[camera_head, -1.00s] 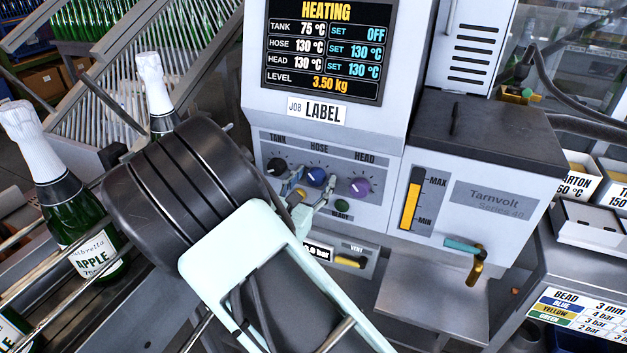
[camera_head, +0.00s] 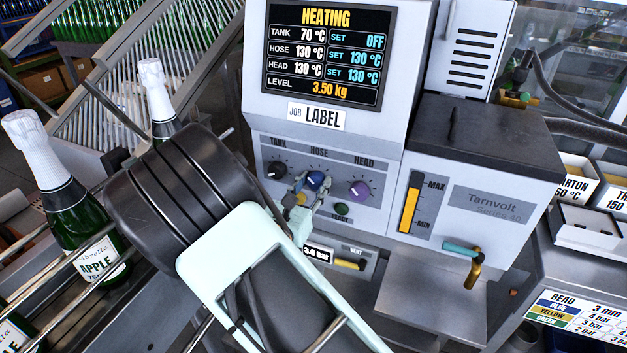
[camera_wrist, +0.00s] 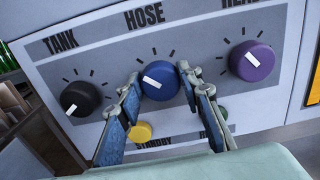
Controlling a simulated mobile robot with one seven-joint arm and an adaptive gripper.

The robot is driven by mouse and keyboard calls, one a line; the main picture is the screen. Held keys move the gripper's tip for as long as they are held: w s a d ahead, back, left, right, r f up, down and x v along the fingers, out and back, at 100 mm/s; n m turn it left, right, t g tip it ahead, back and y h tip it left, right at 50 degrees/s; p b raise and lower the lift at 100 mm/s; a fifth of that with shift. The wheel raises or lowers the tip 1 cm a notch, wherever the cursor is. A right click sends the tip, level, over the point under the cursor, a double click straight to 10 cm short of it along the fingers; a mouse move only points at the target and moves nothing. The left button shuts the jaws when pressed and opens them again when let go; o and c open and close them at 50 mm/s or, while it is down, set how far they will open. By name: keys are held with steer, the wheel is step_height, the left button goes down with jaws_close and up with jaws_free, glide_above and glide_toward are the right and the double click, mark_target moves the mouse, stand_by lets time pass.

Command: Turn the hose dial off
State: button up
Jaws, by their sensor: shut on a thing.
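The hose dial (camera_wrist: 159,80) is a blue knob with a white pointer mark, between the black tank dial (camera_wrist: 80,99) and the purple head dial (camera_wrist: 251,61). In the wrist view its pointer tilts toward the upper left. My gripper (camera_wrist: 158,88) has one finger on each side of the blue knob and is shut on it. In the head view the hose dial (camera_head: 316,180) is partly covered by my gripper (camera_head: 311,186). The screen (camera_head: 325,48) reads tank 70 °C with set OFF, hose 130 °C with set 130 °C, and head 130 °C with set 130 °C.
A yellow standby button (camera_wrist: 140,132) sits below the dials, and a green ready button (camera_head: 341,208) is at lower right. A pressure readout (camera_head: 318,253) and a yellow vent lever (camera_head: 349,265) are lower. Bottles (camera_head: 75,205) stand at left.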

steer(key=n+p, duration=0.3)
steer(key=shift+r+p, duration=0.25)
steer(key=shift+p, duration=0.05)
steer(key=n+p, duration=0.3)
steer(key=n, duration=0.1)
steer(key=shift+a, duration=0.1)
steer(key=n+p, duration=0.4)
steer(key=n, duration=0.1)
steer(key=shift+f, duration=0.15)
steer(key=shift+a+f+n+p, duration=0.15)
steer(key=shift+n+p, duration=0.5)
steer(key=shift+n, duration=0.65)
steer(key=o, duration=1.2)
steer(key=shift+c, duration=0.2)
steer(key=v, duration=1.2)
